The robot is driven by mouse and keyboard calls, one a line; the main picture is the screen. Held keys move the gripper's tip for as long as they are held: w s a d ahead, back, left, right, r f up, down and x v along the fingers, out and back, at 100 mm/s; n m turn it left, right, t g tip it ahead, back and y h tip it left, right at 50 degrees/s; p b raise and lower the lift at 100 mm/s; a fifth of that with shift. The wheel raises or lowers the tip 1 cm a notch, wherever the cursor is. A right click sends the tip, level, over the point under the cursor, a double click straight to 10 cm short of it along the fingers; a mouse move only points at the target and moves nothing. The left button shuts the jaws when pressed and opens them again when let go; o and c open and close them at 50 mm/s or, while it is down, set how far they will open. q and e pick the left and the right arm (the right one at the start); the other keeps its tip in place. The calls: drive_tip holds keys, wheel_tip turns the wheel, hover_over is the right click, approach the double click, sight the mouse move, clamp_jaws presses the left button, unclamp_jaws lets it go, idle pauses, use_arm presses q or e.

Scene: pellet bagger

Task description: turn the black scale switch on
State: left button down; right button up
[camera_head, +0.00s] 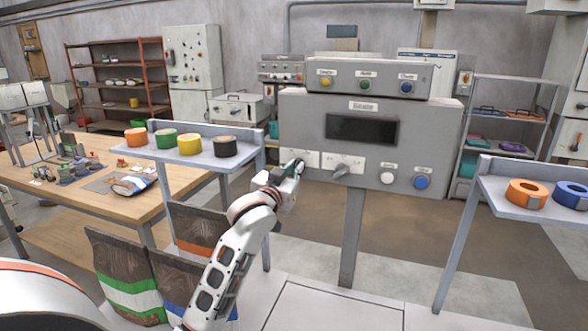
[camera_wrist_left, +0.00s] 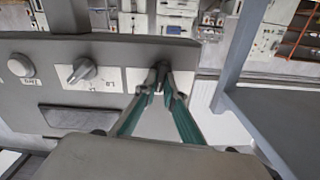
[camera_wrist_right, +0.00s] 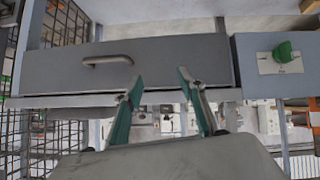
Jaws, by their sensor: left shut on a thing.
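The grey scale console (camera_head: 290,115) stands ahead with a dark display (camera_head: 362,129). My left gripper (camera_head: 298,167) is at the white plate on the console's lower left. In the left wrist view, which is turned over, the fingertips (camera_wrist_left: 161,84) are closed around the small black scale switch (camera_wrist_left: 161,69), which is partly hidden by them. Whether the switch is on or off cannot be read. My right gripper (camera_wrist_right: 158,80) shows only in the right wrist view, open and empty, in front of a grey panel with a handle (camera_wrist_right: 107,60).
A grey rotary knob (camera_head: 341,170) is right of the switch, then a white button (camera_head: 387,178) and a blue button (camera_head: 421,182). A shelf (camera_head: 205,158) with tape rolls is at left. Another shelf (camera_head: 510,212) is at right. A green knob (camera_wrist_right: 283,52) is near my right gripper.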

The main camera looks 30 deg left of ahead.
use_arm(q)
drive_tip(key=m, duration=0.4)
drive_tip(key=shift+d, duration=0.1)
idle(0.3)
drive_tip(key=shift+m, duration=0.3)
drive_tip(key=c, duration=2.1)
unclamp_jaws()
drive_tip(key=shift+c, duration=0.2)
